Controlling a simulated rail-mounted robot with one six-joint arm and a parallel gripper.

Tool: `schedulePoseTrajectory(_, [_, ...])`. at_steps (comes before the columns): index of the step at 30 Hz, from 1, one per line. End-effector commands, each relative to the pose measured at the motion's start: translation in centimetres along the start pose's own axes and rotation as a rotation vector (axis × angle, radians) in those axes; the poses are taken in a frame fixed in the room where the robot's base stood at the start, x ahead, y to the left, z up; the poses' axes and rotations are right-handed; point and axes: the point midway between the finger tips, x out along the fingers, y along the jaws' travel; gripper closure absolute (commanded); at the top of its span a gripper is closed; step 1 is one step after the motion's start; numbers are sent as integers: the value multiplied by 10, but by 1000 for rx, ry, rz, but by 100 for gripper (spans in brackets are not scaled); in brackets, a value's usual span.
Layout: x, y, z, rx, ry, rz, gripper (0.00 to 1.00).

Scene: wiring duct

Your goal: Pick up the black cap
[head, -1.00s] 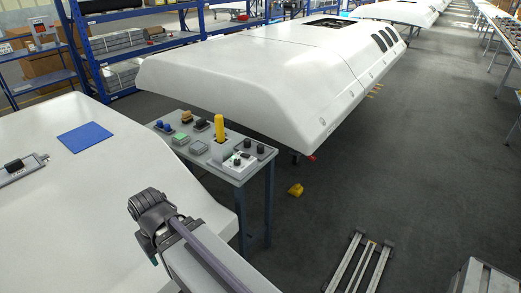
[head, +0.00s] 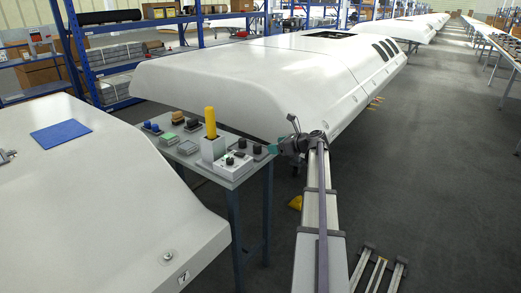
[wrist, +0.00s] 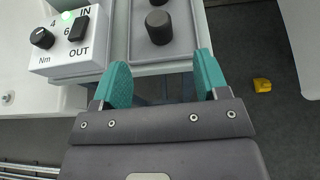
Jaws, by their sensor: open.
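A round black cap (wrist: 159,27) stands on a grey tray (wrist: 182,42) at the table's edge in the wrist view. A second black cap (wrist: 158,3) is behind it, cut by the top edge. In the head view a black cap (head: 257,149) shows small on the right end of the table, left of my gripper. My gripper (head: 271,147) is at the table's right edge. In the wrist view my gripper (wrist: 162,66) has its two teal fingers wide apart with nothing between them. The near cap lies ahead of the gap, apart from both fingers.
A white box (wrist: 80,40) with a knob and switch stands left of the tray. A tall yellow-handled tool (head: 210,122) stands behind the box. Small blue, green and black parts crowd the table's (head: 232,182) far end. A large white shell (head: 240,75) lies behind.

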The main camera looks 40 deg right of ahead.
Motion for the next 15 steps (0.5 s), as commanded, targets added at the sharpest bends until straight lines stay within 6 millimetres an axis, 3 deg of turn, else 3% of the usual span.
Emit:
schedulePoseTrajectory(7, [47, 0, -4, -3, 2, 3, 32])
schedulePoseTrajectory(15, [64, 1, -1, -5, 2, 3, 32])
